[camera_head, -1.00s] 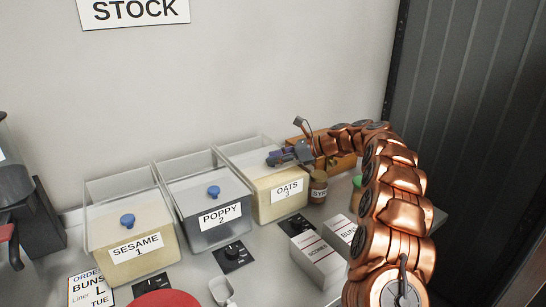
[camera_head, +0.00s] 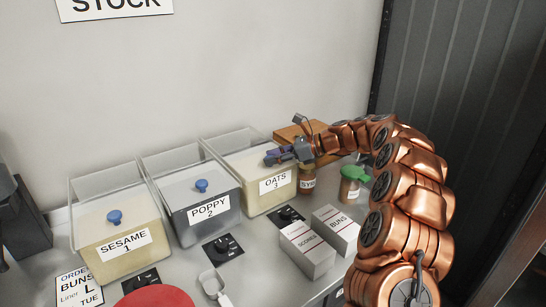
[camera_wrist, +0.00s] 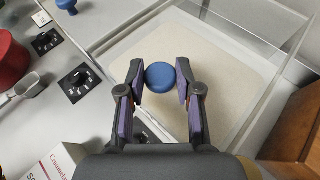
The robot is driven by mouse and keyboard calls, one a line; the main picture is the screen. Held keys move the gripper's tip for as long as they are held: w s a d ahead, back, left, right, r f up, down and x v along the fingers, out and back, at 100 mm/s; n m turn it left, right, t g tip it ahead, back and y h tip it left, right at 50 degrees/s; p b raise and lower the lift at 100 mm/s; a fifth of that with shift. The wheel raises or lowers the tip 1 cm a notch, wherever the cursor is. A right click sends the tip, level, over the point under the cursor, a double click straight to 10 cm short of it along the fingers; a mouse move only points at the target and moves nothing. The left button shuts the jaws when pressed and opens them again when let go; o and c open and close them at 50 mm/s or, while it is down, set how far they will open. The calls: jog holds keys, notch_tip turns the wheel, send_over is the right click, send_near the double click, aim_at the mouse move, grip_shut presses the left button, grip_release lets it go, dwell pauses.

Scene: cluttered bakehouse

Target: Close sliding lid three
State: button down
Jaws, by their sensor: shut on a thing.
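The oats bin, number three (camera_head: 268,198), is a clear box with pale contents, at the right end of a row of bins. My gripper (camera_head: 272,157) is over its front part, above the label. In the wrist view my gripper (camera_wrist: 160,70) has its two purple-padded fingers on either side of a round blue knob (camera_wrist: 160,78), shut on it. The knob is on bin three's clear lid; the lid's edges are hard to make out. In the head view the gripper hides this knob.
To the left stand the poppy bin (camera_head: 205,217) and sesame bin (camera_head: 122,255), each with a blue knob. A syrup jar (camera_head: 307,180), a green-lidded jar (camera_head: 351,185) and two cartons (camera_head: 307,250) stand right of bin three. Black dials (camera_head: 287,216) sit in front.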

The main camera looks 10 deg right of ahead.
jog(key=shift+s+f, duration=0.15)
jog(key=c, duration=1.2)
grip_release()
jog(key=shift+d, duration=0.1)
jog(key=shift+o, duration=0.8)
jog(key=shift+s+d, duration=0.1)
jog(key=shift+s, duration=0.05)
jog(key=shift+o, duration=1.2)
jog(key=v, duration=1.1)
jog(key=shift+d+r, duration=0.25)
jog(key=shift+d, duration=0.05)
jog(key=shift+s, duration=0.1)
